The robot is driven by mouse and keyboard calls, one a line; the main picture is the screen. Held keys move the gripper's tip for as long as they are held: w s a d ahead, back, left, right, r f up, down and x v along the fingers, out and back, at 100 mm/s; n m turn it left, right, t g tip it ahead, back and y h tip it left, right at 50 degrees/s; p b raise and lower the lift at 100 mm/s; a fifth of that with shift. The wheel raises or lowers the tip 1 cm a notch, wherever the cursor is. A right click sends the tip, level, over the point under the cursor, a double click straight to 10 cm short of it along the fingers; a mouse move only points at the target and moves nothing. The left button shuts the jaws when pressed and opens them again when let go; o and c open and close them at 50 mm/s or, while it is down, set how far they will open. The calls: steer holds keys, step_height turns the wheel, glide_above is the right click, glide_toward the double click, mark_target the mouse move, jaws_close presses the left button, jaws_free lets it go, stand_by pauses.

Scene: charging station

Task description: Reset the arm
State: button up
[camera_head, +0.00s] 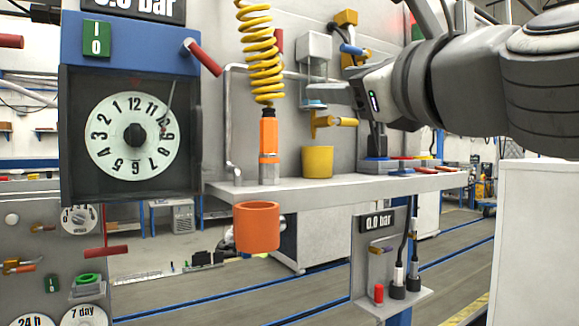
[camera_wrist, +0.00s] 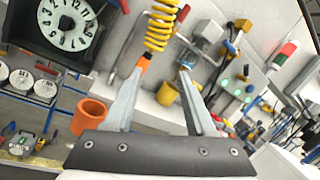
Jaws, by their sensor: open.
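My arm comes in from the right in the head view. My gripper (camera_head: 318,96) is held out in front of the grey panel, above the shelf, near the yellow coiled hose (camera_head: 261,55). In the wrist view, my gripper (camera_wrist: 162,75) has its two fingers spread apart with nothing held between them. The orange nozzle (camera_head: 268,148) at the hose's lower end stands on the shelf, left of my gripper.
The grey shelf (camera_head: 300,187) carries a yellow cup (camera_head: 317,162). An orange cup (camera_head: 257,227) hangs at its front edge. A dial box (camera_head: 132,135) with a red lever (camera_head: 206,58) is at left. A white block (camera_head: 535,240) stands at lower right.

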step_height(320, 180, down, 29)
steer(key=n+g+h+b, duration=0.25)
steer(key=n+g, duration=0.45)
steer(key=n, duration=0.8)
steer(key=s+d+f+n+g+h, duration=0.1)
steer(key=s+d+f+n+g, duration=0.1)
steer(key=f, duration=0.4)
steer(key=s+d+f+n+g+h, duration=0.2)
steer(key=s+d+f+n, duration=0.1)
steer(key=s+f+n, duration=0.1)
steer(key=s+d+f+n+g+h, duration=0.2)
steer(key=f+n, duration=0.3)
steer(key=f, duration=0.4)
steer(key=shift+s+d+b, duration=0.35)
steer(key=shift+s+d, duration=0.05)
steer(key=shift+s, duration=0.2)
